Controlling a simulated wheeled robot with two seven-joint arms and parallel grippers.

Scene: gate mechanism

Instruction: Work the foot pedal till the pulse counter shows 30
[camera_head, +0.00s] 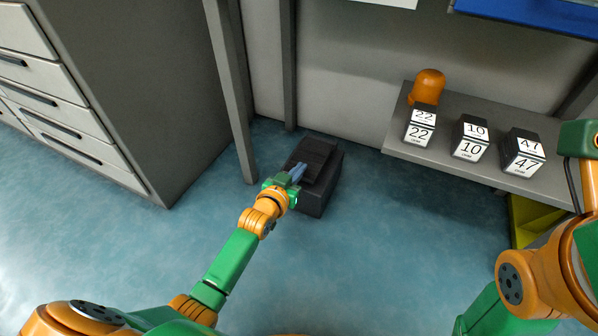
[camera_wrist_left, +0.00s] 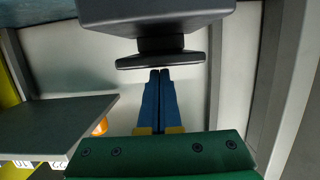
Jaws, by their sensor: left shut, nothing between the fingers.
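Three counter blocks stand on the grey shelf, reading 22 (camera_head: 420,134), 10 (camera_head: 468,149) and 47 (camera_head: 524,165). Their small labels are too small to read. My right gripper is out of view; only its arm shows.
An orange dome (camera_head: 428,85) stands behind the counters on the grey shelf (camera_head: 448,170). A grey post (camera_head: 231,90) stands just left of the pedal. A drawer cabinet (camera_head: 125,75) stands at the left. The blue floor in front is clear. A yellow-green bin (camera_head: 530,222) sits below the shelf.

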